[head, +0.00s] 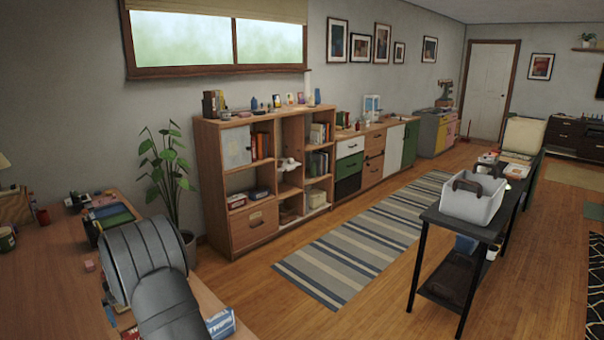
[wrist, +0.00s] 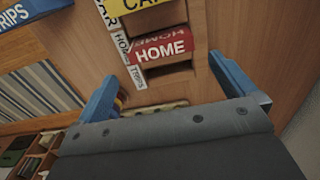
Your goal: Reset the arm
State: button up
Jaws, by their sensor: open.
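My gripper (wrist: 162,70) shows in the wrist view as two blue fingers set wide apart, with nothing held between them. Beyond the fingers lies a red piece labelled HOME (wrist: 161,47) on a brown wood surface (wrist: 270,25). A yellow labelled piece (wrist: 140,7) is at the top edge, partly cut off. In the head view my grey arm reaches over the wooden desk (head: 45,270) at the lower left. The gripper's fingers cannot be made out there.
A blue piece labelled TRIPS (wrist: 22,12) is at the wrist view's upper left. A blue-and-white box (head: 221,323) sits by my arm on the desk. A plant (head: 168,175) and bookshelf (head: 228,190) stand behind. The striped rug (head: 350,245) is clear.

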notch_tip(320, 180, up, 9)
notch_tip(320, 180, down, 17)
jog(key=shift+r, duration=0.1)
notch_tip(320, 180, up, 4)
jog(key=shift+f, duration=0.1)
jog(key=w+d+r, duration=0.2)
jog(key=w+d, duration=0.4)
jog(key=d, duration=0.6)
jog(key=w+d+r, duration=0.2)
jog(key=w+d, duration=0.5)
jog(key=d, duration=0.6)
jog(key=s+d, duration=0.7)
jog(key=d, duration=0.2)
jog(key=shift+d, duration=0.15)
